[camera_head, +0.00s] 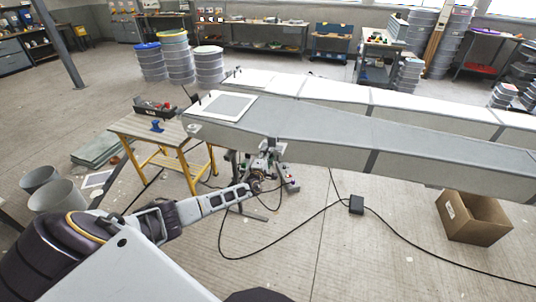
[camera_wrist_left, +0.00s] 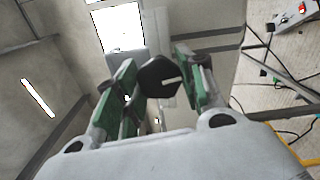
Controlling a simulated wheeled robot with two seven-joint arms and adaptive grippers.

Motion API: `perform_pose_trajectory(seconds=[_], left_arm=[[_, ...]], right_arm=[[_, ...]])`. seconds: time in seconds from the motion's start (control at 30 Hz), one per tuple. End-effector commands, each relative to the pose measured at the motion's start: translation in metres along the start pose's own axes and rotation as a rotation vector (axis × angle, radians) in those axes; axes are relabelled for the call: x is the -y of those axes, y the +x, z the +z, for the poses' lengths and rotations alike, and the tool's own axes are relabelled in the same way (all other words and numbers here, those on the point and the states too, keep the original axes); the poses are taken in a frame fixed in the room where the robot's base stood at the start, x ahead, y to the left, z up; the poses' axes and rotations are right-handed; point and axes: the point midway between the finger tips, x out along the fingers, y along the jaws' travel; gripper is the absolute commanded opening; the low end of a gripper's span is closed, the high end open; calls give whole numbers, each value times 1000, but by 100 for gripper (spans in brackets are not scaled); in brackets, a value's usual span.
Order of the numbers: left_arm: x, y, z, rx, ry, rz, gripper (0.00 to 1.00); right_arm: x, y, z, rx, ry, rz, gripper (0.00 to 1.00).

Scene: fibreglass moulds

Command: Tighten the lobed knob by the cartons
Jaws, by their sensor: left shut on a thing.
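My left gripper (camera_head: 266,178) reaches in from the left to below the near end of the long grey mould (camera_head: 400,142). In the left wrist view its green-padded fingers (camera_wrist_left: 157,82) are shut on a black knob (camera_wrist_left: 160,76) with an angular outline and a short white mark on its face. The knob sits between the pads in front of the mould's grey surface. In the head view I cannot make out the knob among the fittings by the gripper. A brown carton (camera_head: 473,217) stands open on the floor at the right. My right gripper is not in view.
A yellow-legged table (camera_head: 150,128) with a blue tool (camera_head: 157,125) stands left of the mould. A black cable with a small box (camera_head: 356,204) runs over the floor. Grey bins (camera_head: 58,193) stand at the left. The floor at front right is mostly clear.

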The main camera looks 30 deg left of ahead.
Motion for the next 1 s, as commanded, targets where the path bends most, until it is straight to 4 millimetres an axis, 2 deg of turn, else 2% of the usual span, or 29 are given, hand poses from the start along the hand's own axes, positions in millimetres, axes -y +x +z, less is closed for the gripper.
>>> perform_pose_trajectory(seconds=[0.23, 0.63, 0.67, 0.8, 1.0], left_arm=[[3, -1, 0, 0, 68, -5, 15], [3, -1, -1, 0, 75, -5, 15], [3, -1, -1, 0, 75, -5, 42], [3, -1, 0, 0, 75, -4, 60], [1, 0, 0, 0, 74, -1, 61]], right_arm=[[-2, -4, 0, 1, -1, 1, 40], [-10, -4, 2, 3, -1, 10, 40], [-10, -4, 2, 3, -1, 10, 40], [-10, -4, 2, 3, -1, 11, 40], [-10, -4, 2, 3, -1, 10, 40]])
